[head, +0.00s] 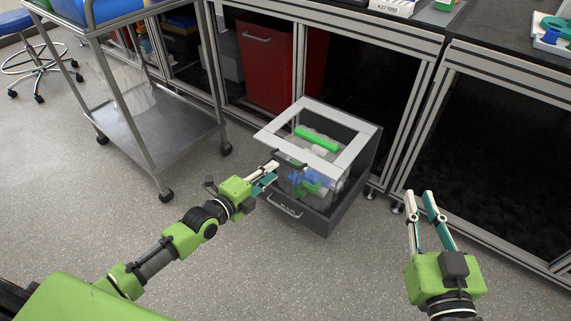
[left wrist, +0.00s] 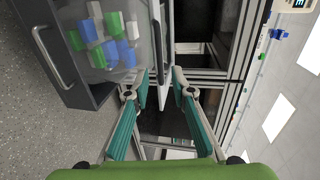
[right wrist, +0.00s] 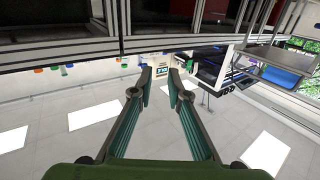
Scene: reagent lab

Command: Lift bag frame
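The bag frame (head: 348,123) is a flat light-grey rectangular frame on top of a dark grey bin (head: 347,190). Its left corner juts out past the bin. A clear bag hangs inside with green, blue and white items, also visible in the left wrist view (left wrist: 108,38). My left gripper (head: 272,170) is at the frame's near left side. It is open in the left wrist view (left wrist: 160,78), where the frame's thin edge (left wrist: 165,45) appears between the fingers; contact cannot be told. My right gripper (head: 421,194) is open and empty, right of the bin (right wrist: 160,75).
A metal cart (head: 168,128) on wheels stands at the left. Workbenches with a dark top (head: 490,32) run behind and right of the bin. A red bin (head: 268,62) is under the bench. The floor (head: 250,265) in front is clear.

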